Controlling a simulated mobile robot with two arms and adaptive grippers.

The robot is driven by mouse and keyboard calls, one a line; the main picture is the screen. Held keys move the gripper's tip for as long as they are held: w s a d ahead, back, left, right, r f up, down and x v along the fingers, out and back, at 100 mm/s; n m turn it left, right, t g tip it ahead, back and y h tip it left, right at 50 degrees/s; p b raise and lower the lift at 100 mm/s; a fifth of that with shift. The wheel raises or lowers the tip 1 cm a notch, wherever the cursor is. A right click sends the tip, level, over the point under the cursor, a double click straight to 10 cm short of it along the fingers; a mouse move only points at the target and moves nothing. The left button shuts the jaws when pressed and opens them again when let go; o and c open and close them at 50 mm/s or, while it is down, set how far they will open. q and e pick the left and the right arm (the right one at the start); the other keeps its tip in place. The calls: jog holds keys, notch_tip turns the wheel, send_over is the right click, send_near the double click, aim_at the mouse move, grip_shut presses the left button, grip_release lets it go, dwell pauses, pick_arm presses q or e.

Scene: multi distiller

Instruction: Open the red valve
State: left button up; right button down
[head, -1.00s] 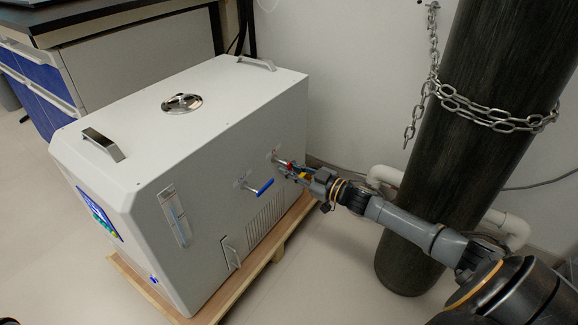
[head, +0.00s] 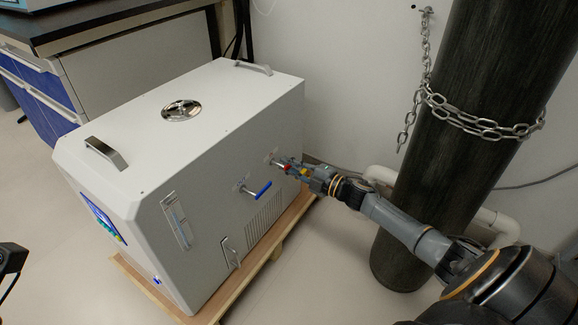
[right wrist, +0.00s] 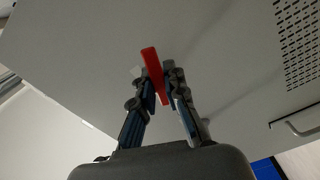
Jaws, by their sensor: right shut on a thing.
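The red valve (head: 287,167) sits on the side face of the white distiller (head: 215,130), near its far right edge. My right gripper (head: 294,169) reaches it from the right. In the right wrist view the red handle (right wrist: 151,63) stands between the two fingers of that gripper (right wrist: 157,88), which are shut on it. The handle slants, with its upper end sticking out past the fingertips. The valve body is mostly hidden behind the gripper in the head view. A dark part of my left arm (head: 12,262) shows at the left edge; its fingers cannot be made out.
A blue-handled valve (head: 257,191) sits left of the red one on the same face. The distiller stands on a wooden pallet (head: 268,243). A dark gas cylinder (head: 440,170) with a chain (head: 478,126) and white pipes (head: 497,224) stand to the right. A bench is behind.

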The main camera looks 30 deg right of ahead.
jog(key=shift+r+n, duration=0.15)
jog(key=shift+n, duration=0.8)
jog(key=shift+r+n, duration=0.1)
jog(key=shift+n, duration=0.85)
jog(key=c, duration=1.4)
grip_release()
jog(key=shift+o, duration=0.2)
jog(key=shift+r, duration=0.1)
jog(key=v, duration=0.7)
jog(key=shift+s, duration=0.3)
jog(key=shift+d, duration=0.15)
